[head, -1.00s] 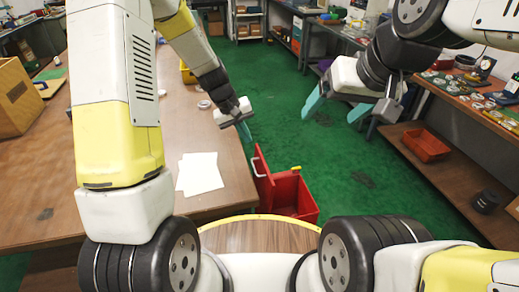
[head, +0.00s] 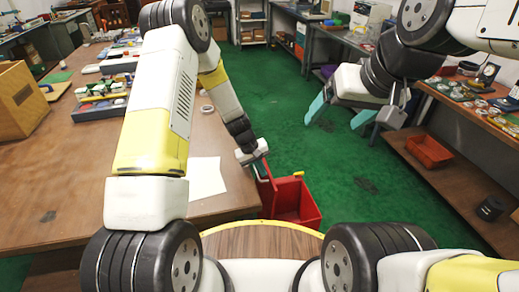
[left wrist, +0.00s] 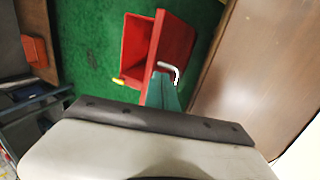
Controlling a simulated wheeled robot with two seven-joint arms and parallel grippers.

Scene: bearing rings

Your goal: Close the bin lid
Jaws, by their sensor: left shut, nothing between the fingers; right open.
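A red bin (head: 300,203) stands on the green floor beside the brown table. Its red lid (head: 266,188) is open and stands up steeply at the bin's left side. The bin (left wrist: 135,45) and the lid's face with its pale bent handle (left wrist: 172,70) also show in the left wrist view. My left gripper (head: 259,169) is shut and empty, at the lid's upper part on the table side. Its teal fingers (left wrist: 164,92) are close to the handle; I cannot tell whether they touch. My right gripper (head: 338,116) is open and empty, above the floor at right.
The brown table (head: 80,190) fills the left, with a white sheet (head: 206,178) near its edge close to my left gripper. A shelf bench (head: 440,170) with a red tray (head: 428,151) stands at right. The green floor beyond the bin is clear.

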